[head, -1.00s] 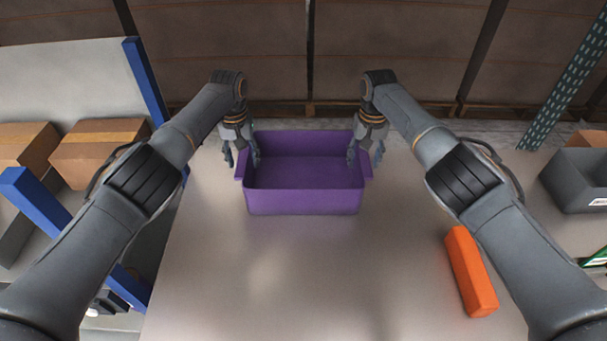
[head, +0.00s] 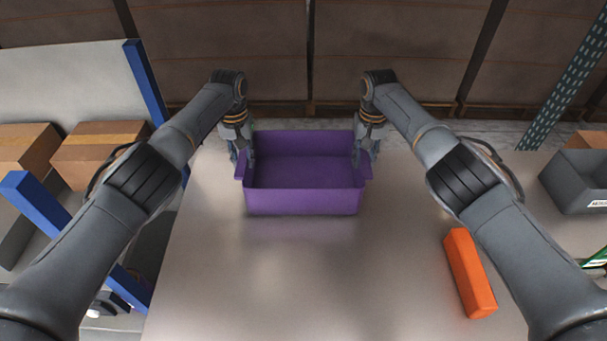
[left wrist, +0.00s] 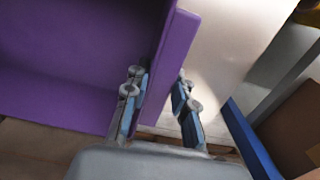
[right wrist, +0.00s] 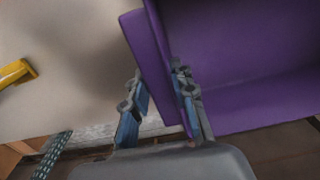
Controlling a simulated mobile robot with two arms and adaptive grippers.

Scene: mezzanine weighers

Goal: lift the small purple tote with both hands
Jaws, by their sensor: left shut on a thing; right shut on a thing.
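The small purple tote (head: 303,201) is upright and empty near the far edge of the table. My left gripper (head: 243,160) is shut on the tote's left side wall, with one finger inside and one outside. The left wrist view shows the fingers (left wrist: 160,95) on either side of the purple wall (left wrist: 172,60). My right gripper (head: 366,158) is shut on the right side wall in the same way. The right wrist view shows its fingers (right wrist: 160,92) astride the wall (right wrist: 150,50). I cannot tell any gap between tote and table.
An orange block (head: 470,272) lies on the table (head: 300,290) at the right front. A grey bin (head: 580,185) stands at the right edge. Cardboard boxes (head: 95,150) sit on a blue-framed shelf at the left. The table in front of the tote is clear.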

